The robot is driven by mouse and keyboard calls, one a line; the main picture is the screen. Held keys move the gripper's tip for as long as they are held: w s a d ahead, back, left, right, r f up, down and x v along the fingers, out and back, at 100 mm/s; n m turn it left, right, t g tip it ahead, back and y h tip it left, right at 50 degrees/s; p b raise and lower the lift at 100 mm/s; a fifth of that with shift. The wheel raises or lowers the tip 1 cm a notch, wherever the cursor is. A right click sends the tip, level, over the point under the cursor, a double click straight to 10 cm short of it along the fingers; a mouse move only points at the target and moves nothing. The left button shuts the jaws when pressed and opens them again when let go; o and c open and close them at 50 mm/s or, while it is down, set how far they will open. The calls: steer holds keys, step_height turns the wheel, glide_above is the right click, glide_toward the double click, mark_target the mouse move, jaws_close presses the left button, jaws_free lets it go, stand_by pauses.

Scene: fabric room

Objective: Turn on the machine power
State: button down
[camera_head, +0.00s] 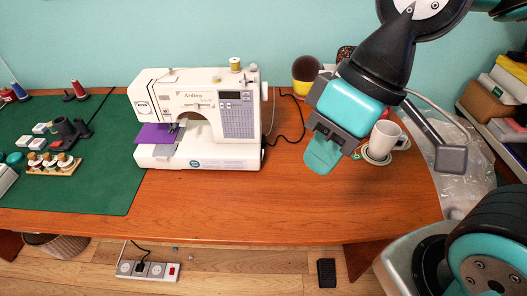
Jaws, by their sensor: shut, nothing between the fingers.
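A white sewing machine (200,116) stands on the wooden table, left of the picture's middle. A small screen and a grid of markings show on its front right, and purple cloth (155,133) lies at its needle area. A black cord runs from its right side. On the floor below the table's front is a white power strip (147,270) with a black plug in it and a red switch (172,271) at its right end. My gripper (322,154) is shut and empty, with teal fingertips, above the table right of the machine. I cannot tell the switch's position.
A white mug (382,140) on a saucer stands just right of my gripper. A green mat (75,185) with spools and small items covers the table's left. A black pedal (326,272) lies on the floor. The table's front middle (230,210) is clear.

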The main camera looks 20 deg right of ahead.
steer(key=w+d+f+m+t+b, duration=0.3)
steer(key=w+d+f+m+b, duration=0.1)
steer(key=w+f, duration=0.7)
steer(key=w+d+f+m+t+b, duration=0.3)
steer(key=w+d+f+m+b, duration=0.2)
steer(key=w+f, duration=0.7)
steer(key=d+b, duration=0.2)
steer(key=b, duration=0.1)
steer(key=shift+w+t, duration=0.15)
steer(key=shift+t, duration=0.15)
steer(key=x, duration=1)
steer(key=shift+f+b, duration=0.1)
steer(key=shift+b, duration=0.2)
steer(key=a, duration=0.2)
steer(key=shift+w+a+r+p, duration=0.25)
steer(key=shift+w+r+p, duration=0.05)
steer(key=shift+w+r, duration=0.1)
steer(key=shift+w+a, duration=0.2)
steer(key=shift+a, duration=0.4)
steer(key=shift+r, duration=0.1)
